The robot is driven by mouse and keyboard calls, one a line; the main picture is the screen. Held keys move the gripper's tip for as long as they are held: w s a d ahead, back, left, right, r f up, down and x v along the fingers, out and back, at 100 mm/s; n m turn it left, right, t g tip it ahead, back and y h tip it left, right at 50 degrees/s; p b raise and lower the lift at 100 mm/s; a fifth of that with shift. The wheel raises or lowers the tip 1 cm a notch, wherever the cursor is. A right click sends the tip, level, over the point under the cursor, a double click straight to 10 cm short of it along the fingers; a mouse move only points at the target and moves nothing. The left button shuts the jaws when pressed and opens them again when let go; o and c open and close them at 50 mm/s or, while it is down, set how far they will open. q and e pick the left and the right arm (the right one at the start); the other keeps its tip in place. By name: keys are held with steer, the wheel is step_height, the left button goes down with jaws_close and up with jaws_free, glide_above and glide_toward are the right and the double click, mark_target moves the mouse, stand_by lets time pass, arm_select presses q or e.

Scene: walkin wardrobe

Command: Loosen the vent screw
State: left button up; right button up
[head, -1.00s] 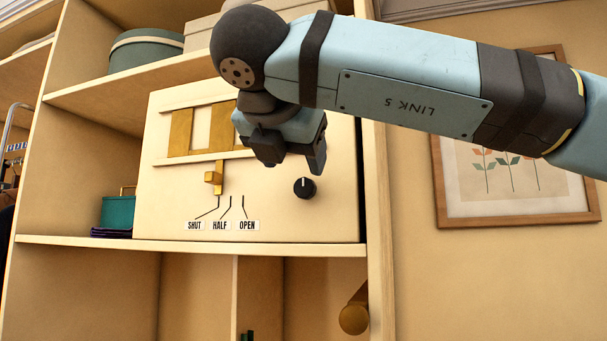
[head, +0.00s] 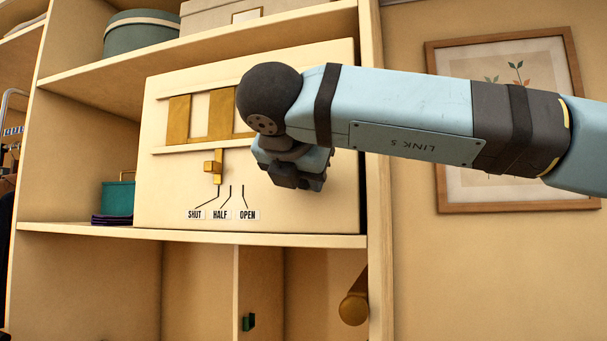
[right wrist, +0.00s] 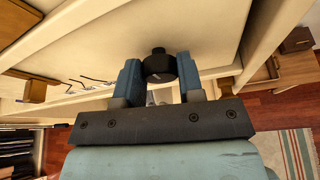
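The vent panel (head: 160,215) is a cream box front on the shelf, with brass slats and a brass slider (head: 214,168) above the labels SHUT, HALF and OPEN. The slider stands nearest the SHUT and HALF lines. A round black knob (right wrist: 160,67), the only screw-like part I see, sticks out of the panel in the right wrist view. My right gripper (head: 297,185) is at the panel and hides the knob in the head view. In the right wrist view its fingers (right wrist: 161,78) stand on either side of the knob, with no clear gap. Whether they grip it I cannot tell. My left gripper is out of view.
The panel stands between an upper shelf and a lower shelf board (head: 300,240). A teal box (head: 117,196) is to its left. A wooden rod end (head: 353,309) sticks out below right. A framed picture (head: 505,203) hangs on the right wall.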

stand_by(0.3)
steer(key=shift+a+f+n+t+h+b, duration=0.15)
steer(key=shift+n+t+h+b, duration=0.4)
steer(key=shift+n+h, duration=2.1)
steer(key=shift+a+f+n+t+h+b, duration=0.1)
steer(key=shift+n+t+h+b, duration=0.5)
steer(key=shift+n, duration=4.2)
steer(key=shift+a+f+n+t+h+b, duration=0.25)
steer(key=shift+n+h+b, duration=0.8)
steer(key=shift+n, duration=2.7)
steer(key=shift+d+h+p, duration=0.2)
steer(key=shift+h+p, duration=0.15)
steer(key=shift+h, duration=0.05)
